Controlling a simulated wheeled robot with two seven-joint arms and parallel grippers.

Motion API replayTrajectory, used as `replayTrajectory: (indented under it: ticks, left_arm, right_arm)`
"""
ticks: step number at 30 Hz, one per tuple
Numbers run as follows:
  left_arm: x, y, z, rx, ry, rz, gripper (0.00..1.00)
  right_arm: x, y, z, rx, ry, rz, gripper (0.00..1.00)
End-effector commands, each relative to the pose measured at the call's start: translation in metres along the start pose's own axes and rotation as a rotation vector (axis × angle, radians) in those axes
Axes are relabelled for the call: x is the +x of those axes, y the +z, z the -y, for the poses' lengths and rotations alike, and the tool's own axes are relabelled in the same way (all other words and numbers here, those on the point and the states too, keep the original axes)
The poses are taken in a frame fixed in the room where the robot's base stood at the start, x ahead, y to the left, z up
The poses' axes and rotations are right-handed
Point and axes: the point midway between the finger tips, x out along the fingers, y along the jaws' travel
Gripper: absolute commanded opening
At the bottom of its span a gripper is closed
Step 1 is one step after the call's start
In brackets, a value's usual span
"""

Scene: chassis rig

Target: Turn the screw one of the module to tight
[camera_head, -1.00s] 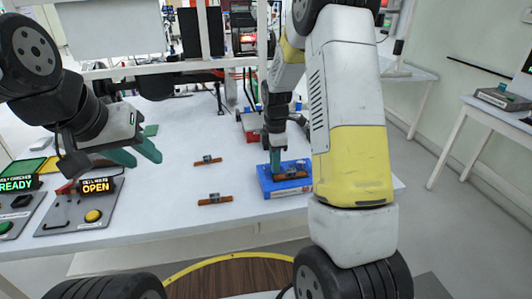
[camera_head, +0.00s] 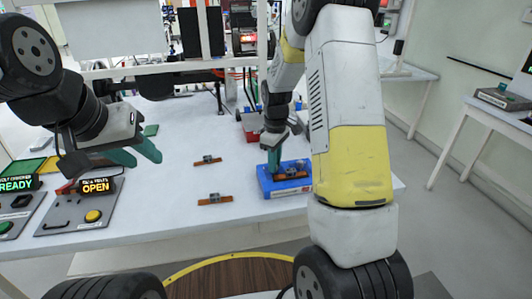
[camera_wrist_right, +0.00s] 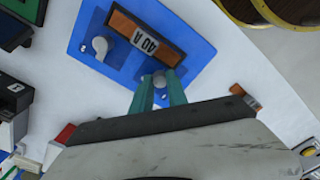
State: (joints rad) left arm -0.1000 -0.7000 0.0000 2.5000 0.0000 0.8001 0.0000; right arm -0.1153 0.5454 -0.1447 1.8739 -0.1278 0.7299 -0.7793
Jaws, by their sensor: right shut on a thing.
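The module is a blue block (camera_head: 265,183) near the right front of the table, carrying an orange-brown bar (camera_head: 291,175). In the right wrist view the blue block (camera_wrist_right: 205,58) has the bar marked "40 A" (camera_wrist_right: 147,40) across it and two grey screw heads beside it. One screw (camera_wrist_right: 101,44) is free. The other screw (camera_wrist_right: 159,80) is between the green fingertips of my right gripper (camera_wrist_right: 160,88), which is shut on it. I cannot read which screw is number one. My right gripper (camera_head: 273,158) points down at the block. My left gripper (camera_head: 146,154) is open and empty above the table's left side.
Two loose orange-brown bars (camera_head: 207,160) (camera_head: 215,199) lie left of the module. A red box (camera_head: 254,127) stands behind it. Panels lit "READY" (camera_head: 17,184) and "OPEN" (camera_head: 96,186) are at the left. The table's middle is otherwise clear.

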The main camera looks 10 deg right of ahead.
Motion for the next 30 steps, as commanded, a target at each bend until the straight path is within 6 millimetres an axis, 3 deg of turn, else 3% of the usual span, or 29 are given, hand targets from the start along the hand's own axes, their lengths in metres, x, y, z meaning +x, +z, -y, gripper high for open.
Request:
replayTrajectory:
  ticks: [30]
  left_arm:
    - [0.0000,0.0000,0.0000,0.000,0.000,0.000,0.36]
  right_arm:
    - [-0.0010,-0.0008,-0.0007,0.965,0.002,-0.003,0.00]
